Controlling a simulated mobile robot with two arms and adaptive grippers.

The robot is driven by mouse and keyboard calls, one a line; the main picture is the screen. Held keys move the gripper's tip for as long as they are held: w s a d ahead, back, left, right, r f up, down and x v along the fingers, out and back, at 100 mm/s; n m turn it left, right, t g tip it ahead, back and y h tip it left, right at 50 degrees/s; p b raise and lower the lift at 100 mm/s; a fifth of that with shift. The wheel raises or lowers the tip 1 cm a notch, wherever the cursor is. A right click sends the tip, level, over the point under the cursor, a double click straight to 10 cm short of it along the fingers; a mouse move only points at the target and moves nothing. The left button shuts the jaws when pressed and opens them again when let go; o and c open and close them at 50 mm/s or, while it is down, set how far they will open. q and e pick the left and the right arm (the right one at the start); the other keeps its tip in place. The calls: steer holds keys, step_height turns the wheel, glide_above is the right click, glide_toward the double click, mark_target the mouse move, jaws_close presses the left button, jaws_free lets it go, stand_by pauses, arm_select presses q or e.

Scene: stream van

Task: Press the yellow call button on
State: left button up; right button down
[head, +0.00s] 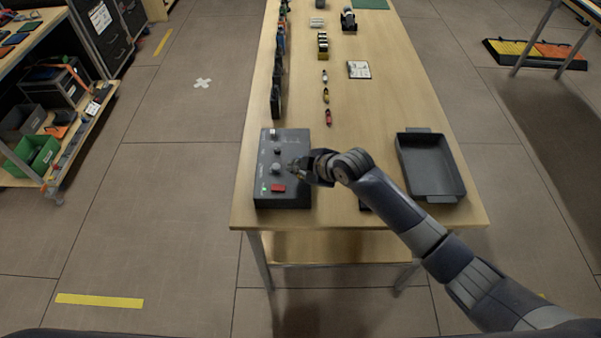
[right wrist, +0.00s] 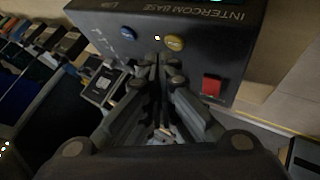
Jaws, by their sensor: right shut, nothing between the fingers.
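The dark intercom base (head: 265,200) lies at the near left corner of the wooden table. In the right wrist view the yellow call button (right wrist: 174,42) sits on its face, between a blue button (right wrist: 128,33) and a red button (right wrist: 211,85). A small white light (right wrist: 157,38) shows beside the yellow button. My right gripper (head: 295,168) is shut and empty over the right side of the base. In the right wrist view its fingertips (right wrist: 161,62) point just short of the yellow button in the picture; I cannot tell whether they touch it. The left gripper is out of view.
A dark empty tray (head: 430,175) stands right of the base on the table (head: 350,120). Several small objects, including a red one (head: 328,117), stand in a row farther back. A row of dark items (head: 277,85) lines the left edge.

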mark_target(299, 178)
step_height(299, 178, up, 6)
steer(key=p, duration=0.5)
stand_by(0.5)
